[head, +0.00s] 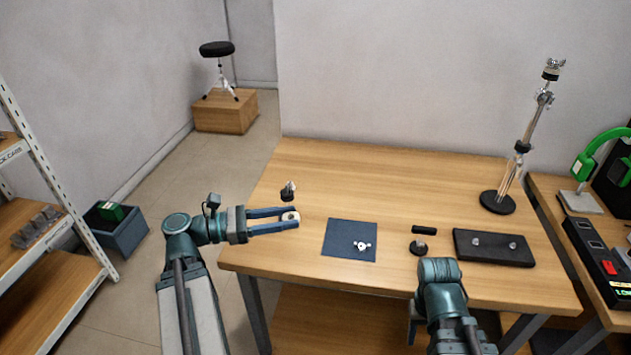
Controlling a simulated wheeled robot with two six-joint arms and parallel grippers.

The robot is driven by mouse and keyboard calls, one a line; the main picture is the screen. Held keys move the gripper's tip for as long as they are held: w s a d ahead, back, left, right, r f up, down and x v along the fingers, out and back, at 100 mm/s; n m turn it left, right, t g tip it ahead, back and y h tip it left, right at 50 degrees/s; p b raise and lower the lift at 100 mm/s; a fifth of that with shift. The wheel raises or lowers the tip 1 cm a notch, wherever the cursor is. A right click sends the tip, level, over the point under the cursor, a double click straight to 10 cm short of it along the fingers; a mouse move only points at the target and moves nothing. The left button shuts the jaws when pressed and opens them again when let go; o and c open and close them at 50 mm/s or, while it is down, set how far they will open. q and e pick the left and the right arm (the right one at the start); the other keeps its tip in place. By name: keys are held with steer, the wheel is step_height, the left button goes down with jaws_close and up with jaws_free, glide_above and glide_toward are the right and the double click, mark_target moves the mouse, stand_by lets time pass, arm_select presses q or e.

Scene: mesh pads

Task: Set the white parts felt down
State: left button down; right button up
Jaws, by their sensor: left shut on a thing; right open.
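My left gripper (291,217) is shut on a small pale round piece, which looks like the white parts felt (290,216). It holds the piece between its fingertips, over the left part of the table and left of the dark blue mat (335,246). I cannot tell how high the piece is. A small silvery winged part (361,246) lies on the mat's lower right. My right arm comes in at the bottom right, at the table's front edge. Its fingers are hidden.
A small black-based peg (288,192) stands behind my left gripper, and a similar one (418,247) stands right of the mat near a short black bar (423,230). A black tray (495,258) holds two small metal parts. A tall chrome stand (498,203) rises behind it. The table's back middle is clear.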

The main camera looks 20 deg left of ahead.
arm_select(q)
step_height(320, 180, up, 9)
steer(key=p, duration=0.9)
steer(key=shift+r, duration=0.1)
step_height(320, 180, down, 10)
steer(key=b, duration=0.9)
steer(key=shift+r+b, duration=0.2)
steer(key=shift+b, duration=0.15)
steer(key=shift+r, duration=0.15)
steer(key=w+a, duration=0.3)
steer(key=w, duration=0.1)
steer(key=w+a+f+b, duration=0.1)
steer(key=w+a, duration=0.2)
steer(key=w, duration=0.2)
steer(key=w+a, duration=0.3)
steer(key=w, duration=0.2)
steer(key=shift+f, duration=0.35)
steer(key=f+b, duration=0.3)
steer(key=shift+s+d+f+b, duration=0.15)
steer(key=shift+s+d+b, duration=0.15)
